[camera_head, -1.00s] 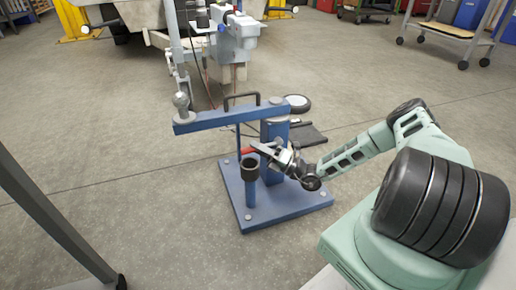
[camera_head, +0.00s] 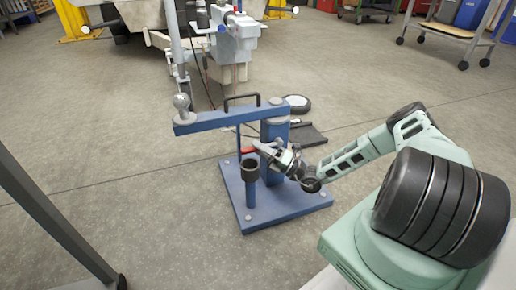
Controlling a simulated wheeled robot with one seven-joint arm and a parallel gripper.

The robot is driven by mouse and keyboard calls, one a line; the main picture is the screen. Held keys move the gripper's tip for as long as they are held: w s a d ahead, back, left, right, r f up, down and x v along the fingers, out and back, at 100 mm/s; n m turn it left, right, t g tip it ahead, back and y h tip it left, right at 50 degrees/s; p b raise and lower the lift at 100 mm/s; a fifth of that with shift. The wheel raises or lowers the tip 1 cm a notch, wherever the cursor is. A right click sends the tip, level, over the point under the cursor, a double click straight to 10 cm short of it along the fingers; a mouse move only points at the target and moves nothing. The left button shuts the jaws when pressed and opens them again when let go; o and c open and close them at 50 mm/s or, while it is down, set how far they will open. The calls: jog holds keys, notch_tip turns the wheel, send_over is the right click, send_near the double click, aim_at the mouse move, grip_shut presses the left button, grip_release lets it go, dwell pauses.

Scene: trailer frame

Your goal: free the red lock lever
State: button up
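The red lock lever (camera_head: 247,150) shows as a small red piece on the blue stand, just left of my gripper and above the black-topped short post. My gripper (camera_head: 257,147) reaches in from the right, with its tips at the lever's right end. It looks as if it touches or overlaps the lever, but I cannot tell if the fingers are closed on it. The blue stand (camera_head: 290,206) has a flat base, a thick upright post (camera_head: 274,130) and a horizontal arm (camera_head: 215,119) with a ball at its left end.
The short post with a black cup (camera_head: 250,168) stands close in front of the gripper. A black handle (camera_head: 241,97) rises above the horizontal arm. A trailer hitch with a white box (camera_head: 238,38) is behind. A wheel (camera_head: 297,104) lies behind right.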

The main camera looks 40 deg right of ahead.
jog(key=p+v, duration=0.4)
jog(key=v, duration=1.3)
jog(key=shift+p, duration=0.4)
jog(key=w+a+r+n+g+p, duration=0.1)
jog(key=a+r+n+g+p, duration=0.4)
jog(key=a+r+n+g, duration=1.9)
jog(key=s+a+r+n+t+h+p, duration=0.3)
jog(key=s+a+r+n+h, duration=0.3)
jog(key=s+r+n, duration=0.55)
jog(key=s+a+r+n+t+h+p, duration=0.2)
jog(key=s+a+r+n+h, duration=0.45)
jog(key=n, duration=0.75)
notch_tip(320, 180, up, 39)
jog(key=d+p, duration=0.1)
jog(key=p, duration=3.7)
jog(key=shift+s+r, duration=0.25)
jog(key=shift+s, duration=0.2)
